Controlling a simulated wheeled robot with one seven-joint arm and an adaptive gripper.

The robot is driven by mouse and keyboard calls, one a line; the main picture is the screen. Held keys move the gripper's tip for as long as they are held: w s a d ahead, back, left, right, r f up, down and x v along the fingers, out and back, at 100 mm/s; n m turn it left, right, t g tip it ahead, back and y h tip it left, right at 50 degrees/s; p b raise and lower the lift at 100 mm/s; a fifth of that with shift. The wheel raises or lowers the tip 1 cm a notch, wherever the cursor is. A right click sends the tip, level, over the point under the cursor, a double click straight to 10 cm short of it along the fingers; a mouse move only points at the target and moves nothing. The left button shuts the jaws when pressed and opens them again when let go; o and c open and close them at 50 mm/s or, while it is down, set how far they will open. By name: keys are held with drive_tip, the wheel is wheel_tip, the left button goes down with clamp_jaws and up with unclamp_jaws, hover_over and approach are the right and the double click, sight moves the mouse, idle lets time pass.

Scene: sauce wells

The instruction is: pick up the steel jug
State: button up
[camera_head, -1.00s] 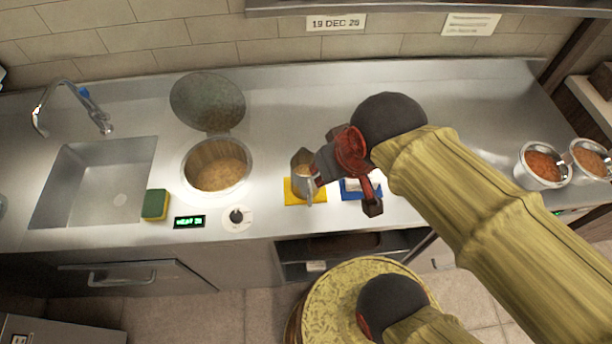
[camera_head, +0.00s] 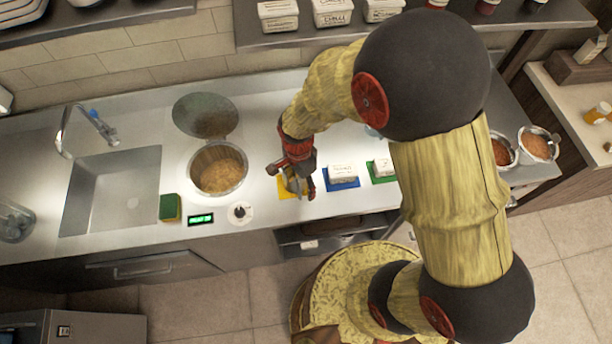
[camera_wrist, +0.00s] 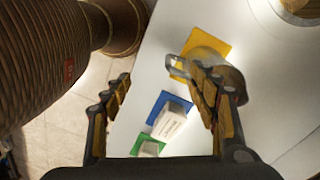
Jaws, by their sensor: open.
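The steel jug (camera_head: 294,183) stands on a yellow mat (camera_head: 284,192) on the counter, mostly hidden by my gripper in the head view. In the wrist view the jug (camera_wrist: 207,58) is at upper right on the yellow mat (camera_wrist: 214,42), with its handle (camera_wrist: 174,66) pointing left. My gripper (camera_head: 291,177) is over the jug's spot in the head view. In the wrist view my gripper (camera_wrist: 160,75) is open, and its right finger covers part of the jug's body. The handle shows between the fingertips. I cannot tell whether a finger touches the jug.
A white tub on a blue mat (camera_head: 342,185) and another on a green mat (camera_head: 380,179) stand just right. A round well (camera_head: 218,170) with its lid open, a green sponge (camera_head: 170,207) and a sink (camera_head: 112,190) are left. A shelf (camera_head: 350,35) hangs above the back.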

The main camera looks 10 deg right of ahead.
sight(299, 184)
drive_tip(key=shift+w+a+r+m+t, duration=0.15)
drive_tip(key=shift+w+m+t, duration=0.15)
drive_tip(key=shift+w+m, duration=0.55)
drive_tip(key=m, duration=0.2)
drive_tip(key=shift+w+m, duration=0.2)
drive_tip(key=shift+m, duration=0.15)
wheel_tip(299, 184, down, 2)
drive_tip(key=shift+f, duration=0.15)
drive_tip(key=shift+w+a+f+p, duration=0.1)
drive_tip(key=shift+f+p, duration=0.05)
drive_tip(key=shift+f, duration=1.2)
drive_tip(key=shift+w+a+f+p, duration=0.1)
drive_tip(key=shift+f+p, duration=0.05)
drive_tip(key=shift+f, duration=1.2)
drive_tip(key=shift+c, duration=0.9)
clamp_jaws()
